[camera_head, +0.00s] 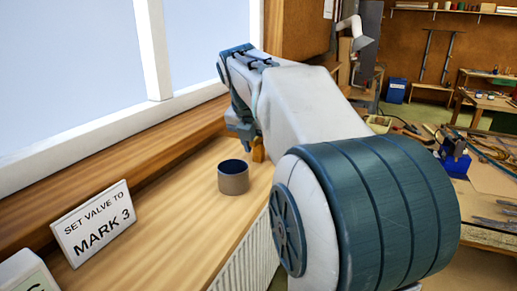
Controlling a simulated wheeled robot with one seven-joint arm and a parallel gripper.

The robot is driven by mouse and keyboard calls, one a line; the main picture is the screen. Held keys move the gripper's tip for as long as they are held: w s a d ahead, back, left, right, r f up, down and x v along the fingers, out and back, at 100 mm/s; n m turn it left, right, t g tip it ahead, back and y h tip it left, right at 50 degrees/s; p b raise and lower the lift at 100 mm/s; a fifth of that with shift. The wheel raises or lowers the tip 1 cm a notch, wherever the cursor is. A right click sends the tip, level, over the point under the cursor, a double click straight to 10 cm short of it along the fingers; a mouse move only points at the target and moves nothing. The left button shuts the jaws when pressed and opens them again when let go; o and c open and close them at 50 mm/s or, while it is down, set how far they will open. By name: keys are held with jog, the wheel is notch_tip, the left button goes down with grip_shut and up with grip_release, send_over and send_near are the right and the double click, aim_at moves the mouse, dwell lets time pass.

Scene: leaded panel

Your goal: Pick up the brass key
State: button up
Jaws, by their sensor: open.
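My gripper (243,137) is at the end of my arm, low over the wooden sill (180,200), just behind a short brown cylinder with a dark blue top (233,178). It is open, but its fingertips are small and partly hidden by my arm. A small amber-yellow piece (258,150) shows right beside the fingers. I cannot tell whether it is the brass key or whether the gripper touches it. I see no other sign of the brass key.
A white sign (93,223) reading "SET VALVE TO MARK 3" stands on the sill at left. A white block (28,272) is in the lower-left corner. The window frame (153,50) bounds the sill behind. A cluttered workbench (490,195) is at right.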

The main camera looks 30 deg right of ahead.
grip_shut()
